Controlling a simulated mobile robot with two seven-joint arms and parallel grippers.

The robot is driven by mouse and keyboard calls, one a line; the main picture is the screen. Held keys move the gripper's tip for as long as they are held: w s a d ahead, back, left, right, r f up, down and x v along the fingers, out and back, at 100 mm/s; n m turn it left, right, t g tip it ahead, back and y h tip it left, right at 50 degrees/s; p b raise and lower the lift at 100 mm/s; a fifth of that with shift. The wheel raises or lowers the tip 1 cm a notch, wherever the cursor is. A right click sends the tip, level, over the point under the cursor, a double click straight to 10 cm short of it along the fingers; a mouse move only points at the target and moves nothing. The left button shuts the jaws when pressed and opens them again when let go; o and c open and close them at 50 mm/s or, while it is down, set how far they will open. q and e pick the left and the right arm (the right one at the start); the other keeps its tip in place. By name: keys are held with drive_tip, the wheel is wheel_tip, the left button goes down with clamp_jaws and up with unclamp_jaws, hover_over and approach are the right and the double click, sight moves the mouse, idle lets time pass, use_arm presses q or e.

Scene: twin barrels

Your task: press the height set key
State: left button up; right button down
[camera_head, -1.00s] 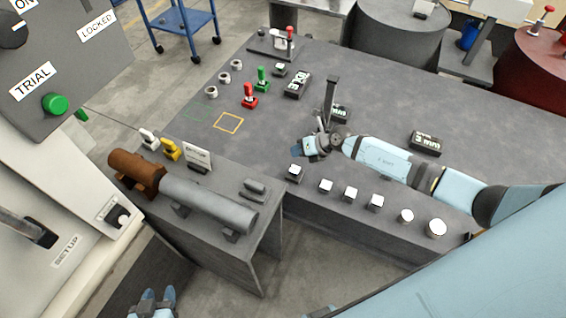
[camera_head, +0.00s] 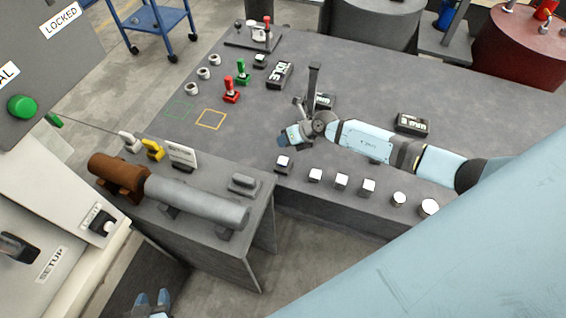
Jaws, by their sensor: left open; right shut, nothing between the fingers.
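A row of white-topped keys runs along the near edge of the dark table (camera_head: 470,95). The leftmost square key (camera_head: 283,162) stands apart from the two square keys (camera_head: 315,175) and (camera_head: 341,181) to its right. Another square key (camera_head: 368,186) and two round ones (camera_head: 399,199) and (camera_head: 429,207) follow. I cannot read which is the height set key. My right gripper (camera_head: 284,138) is shut and empty, just beyond the leftmost key, with a visible gap in the picture. My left gripper (camera_head: 154,298) is open and empty at the bottom edge, low over the floor.
A side stand (camera_head: 225,240) with a brown-and-grey barrel (camera_head: 195,200) stands left of the keys. Red (camera_head: 231,92) and green (camera_head: 243,72) levers are at the table's far left. Dark displays (camera_head: 411,123) lie behind the keys. A panel with a green button (camera_head: 22,107) fills the upper left.

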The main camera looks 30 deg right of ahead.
drive_tip(key=b, duration=0.4)
hover_over(284, 159)
wheel_tip(284, 159, down, 5)
drive_tip(key=shift+s+r, duration=0.1)
drive_tip(key=shift+r, duration=0.05)
drive_tip(key=shift+f, duration=0.7)
drive_tip(key=shift+f+b, duration=0.2)
drive_tip(key=shift+b, duration=0.2)
drive_tip(key=shift+f, duration=0.1)
idle(0.5)
drive_tip(key=shift+f, duration=0.3)
